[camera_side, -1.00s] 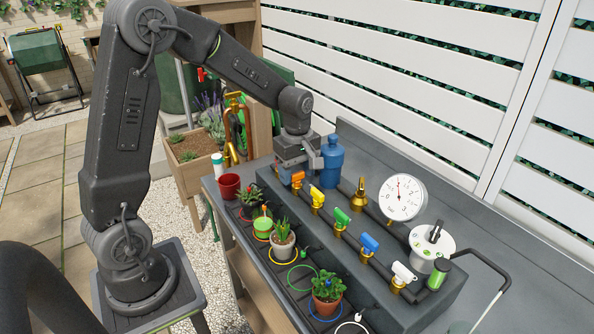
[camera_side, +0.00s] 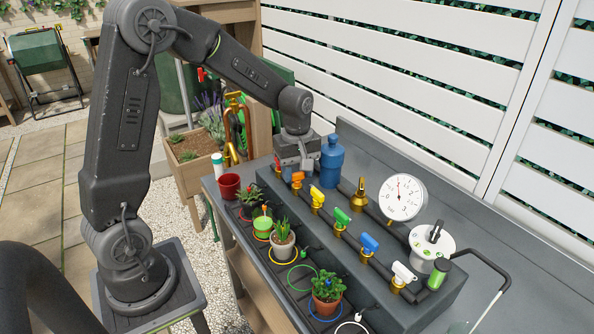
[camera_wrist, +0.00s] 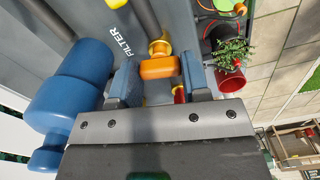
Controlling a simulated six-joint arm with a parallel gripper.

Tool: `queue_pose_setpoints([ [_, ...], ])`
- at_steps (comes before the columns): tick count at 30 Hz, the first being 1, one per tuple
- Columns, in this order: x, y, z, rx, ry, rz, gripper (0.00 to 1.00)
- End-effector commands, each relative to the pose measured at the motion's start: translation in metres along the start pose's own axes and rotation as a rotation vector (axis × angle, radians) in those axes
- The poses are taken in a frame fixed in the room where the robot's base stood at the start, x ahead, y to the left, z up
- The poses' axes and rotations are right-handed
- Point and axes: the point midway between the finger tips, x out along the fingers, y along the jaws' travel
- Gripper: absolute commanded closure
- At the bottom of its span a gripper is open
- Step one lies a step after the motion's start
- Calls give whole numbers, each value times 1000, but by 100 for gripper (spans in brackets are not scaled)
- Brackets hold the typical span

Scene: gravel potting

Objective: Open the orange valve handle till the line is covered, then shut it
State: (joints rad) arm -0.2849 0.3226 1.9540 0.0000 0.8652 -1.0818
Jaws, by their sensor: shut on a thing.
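The orange valve handle (camera_side: 297,178) sits on a brass fitting on the dark bench-top box, near the far end of the valve row. My gripper (camera_side: 294,160) is low over this end of the row. In the wrist view the orange handle (camera_wrist: 160,67) lies between the fingertips, and my gripper (camera_wrist: 161,72) is shut on it. A lime green pot (camera_side: 263,229) stands at the orange ring below the row. Its inside is too small to read, so I cannot see a line or any gravel flow.
A red handle (camera_wrist: 179,95) is close beside the fingers. A blue bottle (camera_side: 331,160) stands right of my gripper. Yellow (camera_side: 317,195), green (camera_side: 342,217), blue (camera_side: 370,243) and white (camera_side: 402,273) handles run nearer the camera, with a dial (camera_side: 402,199) behind them.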

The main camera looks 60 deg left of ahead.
Motion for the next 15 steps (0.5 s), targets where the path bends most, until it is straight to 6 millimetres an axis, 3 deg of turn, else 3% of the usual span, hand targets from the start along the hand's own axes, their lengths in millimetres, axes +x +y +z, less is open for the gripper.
queue_pose_setpoints([
  [15,-1,0,0,484,0,1,81],
])
